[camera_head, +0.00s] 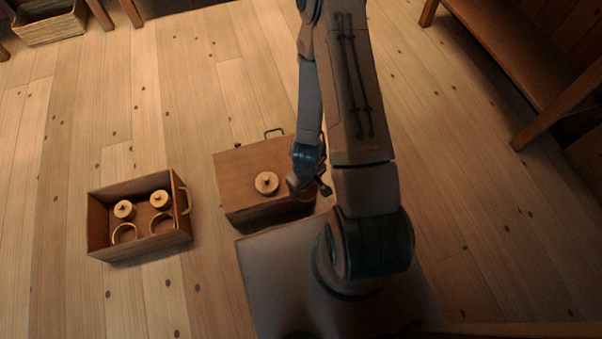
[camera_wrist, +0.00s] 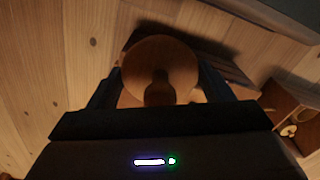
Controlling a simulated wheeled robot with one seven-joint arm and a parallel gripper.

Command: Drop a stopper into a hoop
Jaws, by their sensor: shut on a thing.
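My gripper (camera_head: 306,186) is low over the right part of a wooden chest's top. In the wrist view my gripper (camera_wrist: 160,82) is shut on a round wooden stopper with a knob (camera_wrist: 160,60). My arm and gripper hide this stopper in the head view. Another stopper (camera_head: 266,183) stands upright on the chest, left of my gripper. A pale curved edge shows beside my gripper, but I cannot tell whether it is a hoop. Two stoppers (camera_head: 124,209) (camera_head: 160,199) and two hoops (camera_head: 124,233) (camera_head: 162,223) lie in an open crate at left.
The wooden chest (camera_head: 237,168) has a dark handle at its back. The open crate (camera_head: 140,250) stands on the plank floor to its left, with a gap between. A basket (camera_head: 48,30) is far back left, a bench (camera_head: 510,50) at right. Floor around is clear.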

